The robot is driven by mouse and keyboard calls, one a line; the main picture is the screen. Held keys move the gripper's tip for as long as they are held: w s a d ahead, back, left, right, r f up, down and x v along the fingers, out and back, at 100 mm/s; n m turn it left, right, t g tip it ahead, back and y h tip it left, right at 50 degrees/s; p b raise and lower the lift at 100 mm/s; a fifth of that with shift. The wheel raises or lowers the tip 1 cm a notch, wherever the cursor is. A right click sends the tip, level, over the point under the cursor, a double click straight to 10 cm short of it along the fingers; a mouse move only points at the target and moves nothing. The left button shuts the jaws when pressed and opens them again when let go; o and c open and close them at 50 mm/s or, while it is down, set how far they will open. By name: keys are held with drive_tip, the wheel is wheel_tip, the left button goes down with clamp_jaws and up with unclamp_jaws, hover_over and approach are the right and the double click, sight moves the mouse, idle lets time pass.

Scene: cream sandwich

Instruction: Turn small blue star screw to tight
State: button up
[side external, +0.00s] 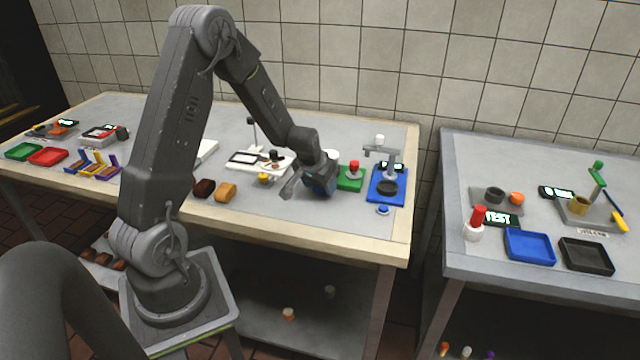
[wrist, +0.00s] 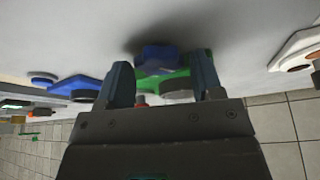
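A small blue piece (wrist: 155,58), likely the star screw, shows between my fingertips in the wrist view, in front of a green base. Its star shape is not clear. My gripper (wrist: 160,68) is open, with one finger on each side of the piece; I cannot tell whether they touch it. In the side external view my gripper (side external: 310,190) is low over the table, left of the green base (side external: 350,179), and hides most of what is under it. A second small blue knob (side external: 383,209) sits on the table near the blue machine; it also shows in the wrist view (wrist: 42,78).
The blue machine (side external: 374,196) with a grey arm stands right of the green base, which bears a red-topped part (side external: 354,167). A white device (side external: 245,162) and brown and orange pieces (side external: 226,191) lie to the left. The table's front right is mostly clear.

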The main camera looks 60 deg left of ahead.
drive_tip(key=v, duration=1.4)
drive_tip(key=shift+w+f, duration=0.1)
drive_tip(key=shift+w, duration=0.05)
drive_tip(key=n+g+h, duration=0.2)
drive_tip(key=n+g, duration=0.2)
drive_tip(key=n, duration=0.2)
hover_over(322, 188)
wheel_tip(322, 188, down, 13)
drive_tip(key=shift+a+r, duration=0.1)
drive_tip(key=shift+c, duration=0.2)
drive_tip(key=c, duration=0.6)
